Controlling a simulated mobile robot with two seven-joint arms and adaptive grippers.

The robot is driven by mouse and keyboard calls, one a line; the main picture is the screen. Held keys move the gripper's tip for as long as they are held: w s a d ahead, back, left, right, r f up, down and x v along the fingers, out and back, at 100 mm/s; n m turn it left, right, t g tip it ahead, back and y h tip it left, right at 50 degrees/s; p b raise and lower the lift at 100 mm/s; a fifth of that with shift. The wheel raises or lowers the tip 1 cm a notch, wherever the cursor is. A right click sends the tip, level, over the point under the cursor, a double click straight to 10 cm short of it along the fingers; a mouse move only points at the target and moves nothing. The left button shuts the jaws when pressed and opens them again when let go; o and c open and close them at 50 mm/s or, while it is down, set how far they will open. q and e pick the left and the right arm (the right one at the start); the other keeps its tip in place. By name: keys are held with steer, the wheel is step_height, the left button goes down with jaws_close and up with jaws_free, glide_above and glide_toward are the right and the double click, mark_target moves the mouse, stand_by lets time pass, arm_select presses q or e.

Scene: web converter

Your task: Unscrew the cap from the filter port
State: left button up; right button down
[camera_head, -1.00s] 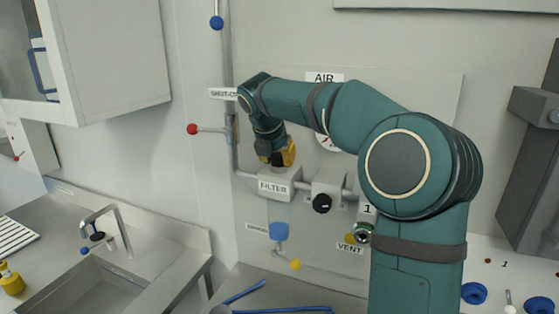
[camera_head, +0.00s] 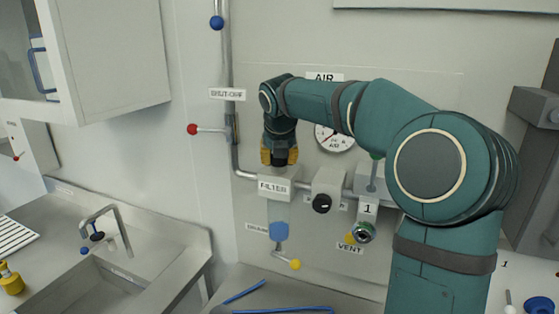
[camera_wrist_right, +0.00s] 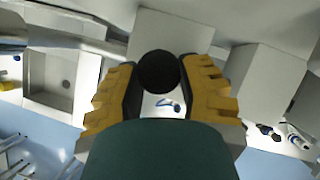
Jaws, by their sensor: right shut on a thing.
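The filter housing (camera_head: 275,186), a light box labelled FILTER, sits on the pipe along the back wall. My right gripper (camera_head: 279,160) points down at the top of this housing, its yellow fingers close above it. In the right wrist view, the round black cap (camera_wrist_right: 158,70) lies between the two yellow fingers, and the gripper is shut on it. I cannot tell whether the cap still touches the port. My left gripper is not in view.
Right of the filter is a regulator with a black knob (camera_head: 322,203), then a coupling (camera_head: 364,232) marked 1. An AIR gauge (camera_head: 334,138) is behind my forearm. A red-ended shut-off lever (camera_head: 193,129) sticks out left. A sink (camera_head: 120,285) is lower left.

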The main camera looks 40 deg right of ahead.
steer(key=shift+s+d+f+n+t+y, duration=0.15)
steer(key=shift+n+y, duration=0.2)
steer(key=shift+n, duration=0.45)
steer(key=shift+w+n+t+y, duration=0.15)
steer(key=shift+n+y, duration=0.2)
steer(key=shift+n, duration=0.45)
steer(key=shift+s, duration=0.1)
steer(key=c, duration=0.7)
jaws_free()
steer(key=shift+m+h, duration=0.5)
steer(key=shift+m, duration=0.6)
steer(key=shift+m, duration=0.5)
steer(key=shift+m+g+h, duration=0.4)
steer(key=shift+m+g, duration=0.1)
